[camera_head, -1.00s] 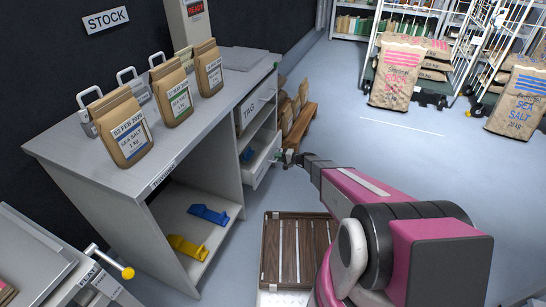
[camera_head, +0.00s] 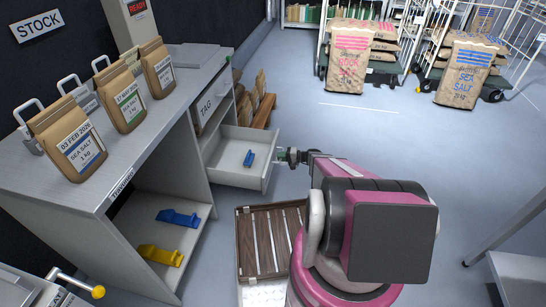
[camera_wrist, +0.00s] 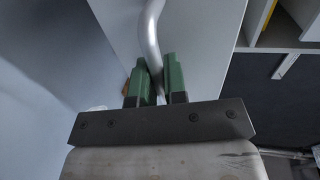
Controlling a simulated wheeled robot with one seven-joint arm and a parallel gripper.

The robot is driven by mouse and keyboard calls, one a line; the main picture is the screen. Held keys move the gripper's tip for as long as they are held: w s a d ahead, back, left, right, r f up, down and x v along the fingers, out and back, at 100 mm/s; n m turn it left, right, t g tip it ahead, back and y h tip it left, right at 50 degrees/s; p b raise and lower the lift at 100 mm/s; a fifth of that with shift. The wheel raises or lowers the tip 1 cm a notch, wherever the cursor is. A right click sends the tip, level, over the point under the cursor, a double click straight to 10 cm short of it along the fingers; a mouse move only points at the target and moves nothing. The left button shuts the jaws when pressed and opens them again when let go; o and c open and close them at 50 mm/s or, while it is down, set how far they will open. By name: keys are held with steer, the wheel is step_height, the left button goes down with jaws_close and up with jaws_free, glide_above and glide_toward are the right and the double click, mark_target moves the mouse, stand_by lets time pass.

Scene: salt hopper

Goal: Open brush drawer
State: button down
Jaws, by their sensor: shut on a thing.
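The drawer (camera_head: 226,162) slides out of the right side of the grey cabinet and stands open, with a small blue object (camera_head: 249,158) lying inside. My gripper (camera_head: 284,155) is at the drawer's outer front. In the wrist view, the green fingers of my gripper (camera_wrist: 157,78) are shut on the curved silver handle (camera_wrist: 151,30) on a pale panel. The fingertips and the part of the handle between them are partly hidden in the head view.
Salt bags (camera_head: 67,140) stand on the cabinet top (camera_head: 120,160). Blue (camera_head: 178,218) and yellow (camera_head: 160,256) objects lie on the lower shelf. A slatted wooden crate (camera_head: 268,240) is on the floor near my arm. Salt sacks (camera_head: 468,72) and carts stand at the back right.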

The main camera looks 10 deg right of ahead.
steer(key=shift+s+d, duration=0.15)
steer(key=shift+d, duration=0.35)
steer(key=c, duration=1.2)
jaws_free()
steer(key=v, duration=1)
steer(key=shift+d, duration=0.35)
steer(key=shift+s, duration=0.1)
steer(key=s+a+r+n+g+h, duration=0.3)
steer(key=s+a+r+g+h, duration=0.35)
steer(key=s+a+r, duration=0.55)
steer(key=s+r+n+t+h, duration=0.1)
steer(key=s+r+h, duration=0.7)
steer(key=r, duration=0.4)
steer(key=shift+s+d+r, duration=0.2)
steer(key=shift+r, duration=0.1)
